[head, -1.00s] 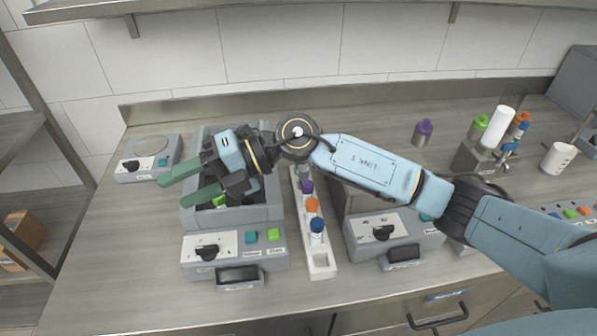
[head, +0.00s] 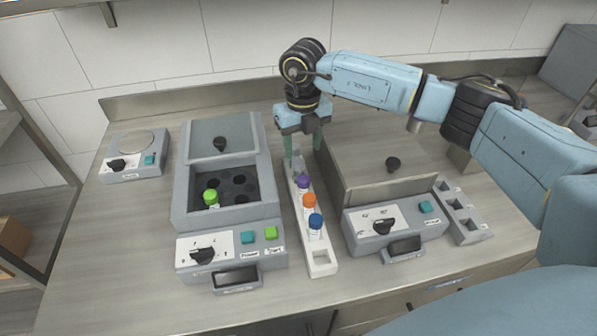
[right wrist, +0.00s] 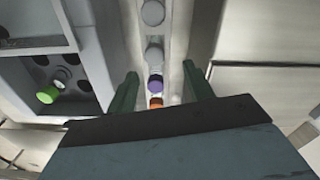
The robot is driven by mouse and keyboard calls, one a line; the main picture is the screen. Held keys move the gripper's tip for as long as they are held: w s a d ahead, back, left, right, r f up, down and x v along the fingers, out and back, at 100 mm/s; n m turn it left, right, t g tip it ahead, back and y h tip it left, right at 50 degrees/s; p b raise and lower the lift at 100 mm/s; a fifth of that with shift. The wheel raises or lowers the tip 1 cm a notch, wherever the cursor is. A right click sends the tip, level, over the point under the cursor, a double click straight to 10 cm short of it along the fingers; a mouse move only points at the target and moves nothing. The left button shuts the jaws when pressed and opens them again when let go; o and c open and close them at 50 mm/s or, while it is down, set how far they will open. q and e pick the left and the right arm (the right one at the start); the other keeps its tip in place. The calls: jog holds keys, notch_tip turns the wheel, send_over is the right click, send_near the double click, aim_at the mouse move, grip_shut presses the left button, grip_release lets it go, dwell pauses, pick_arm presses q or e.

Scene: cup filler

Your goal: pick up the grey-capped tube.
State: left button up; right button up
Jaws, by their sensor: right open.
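A white rack (head: 322,262) holds tubes in a row with purple (head: 303,181), orange (head: 309,200) and blue (head: 316,221) caps. In the right wrist view, a round grey cap (right wrist: 154,53) lies just beyond the purple cap (right wrist: 155,84) along the rack. Another round grey shape (right wrist: 153,12) is farther along; I cannot tell whether it is a cap. My right gripper (head: 304,150) is open and points down over the rack's far end, its green fingers on either side of the row. In the head view it hides most of that end. My left gripper is not in view.
A grey block device with a raised lid (head: 215,137) stands left of the rack, holding a green-capped tube (head: 211,198). A closed-lid device (head: 372,160) stands close on the right. A small scale (head: 134,155) is at the far left. The front counter is clear.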

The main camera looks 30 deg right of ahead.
aim_at(299, 162)
jog(key=f, duration=0.6)
jog(key=shift+w+a+f, duration=0.25)
jog(key=shift+a+f, duration=0.05)
jog(key=c, duration=1.1)
jog(key=shift+o, duration=0.2)
jog(key=shift+r, duration=0.1)
